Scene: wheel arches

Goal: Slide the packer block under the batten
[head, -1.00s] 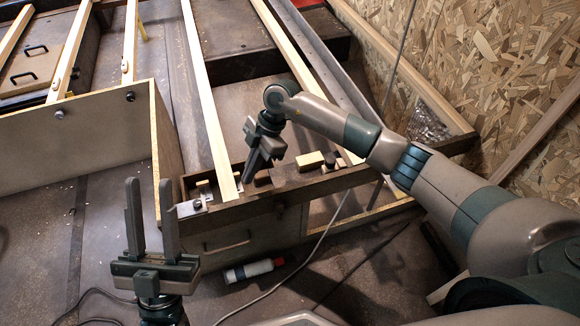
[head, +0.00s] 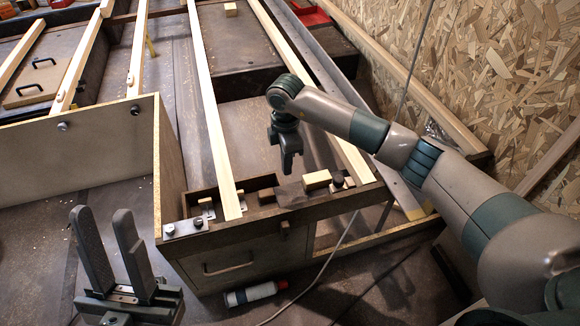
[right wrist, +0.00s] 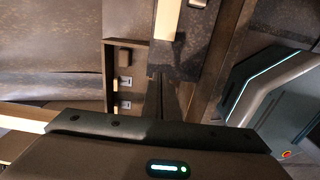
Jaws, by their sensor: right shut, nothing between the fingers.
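The pale batten (head: 215,130) runs away from me, its near end resting over the front rail of a shallow wooden tray. A dark brown block (head: 267,196) lies in the tray a little right of the batten, apart from it; it also shows in the right wrist view (right wrist: 125,57). A pale wood block (head: 317,180) sits further right. I cannot tell for sure which is the packer. My left gripper (head: 101,214) is open and empty, at lower left.
Metal plates with a bolt (head: 184,228) sit at the tray's left end. A dark knob (head: 337,179) stands beside the pale block. A second batten (head: 320,100) runs to the right. A bottle (head: 250,293) and a cable lie on the floor. A chipboard wall (head: 500,60) bounds the right.

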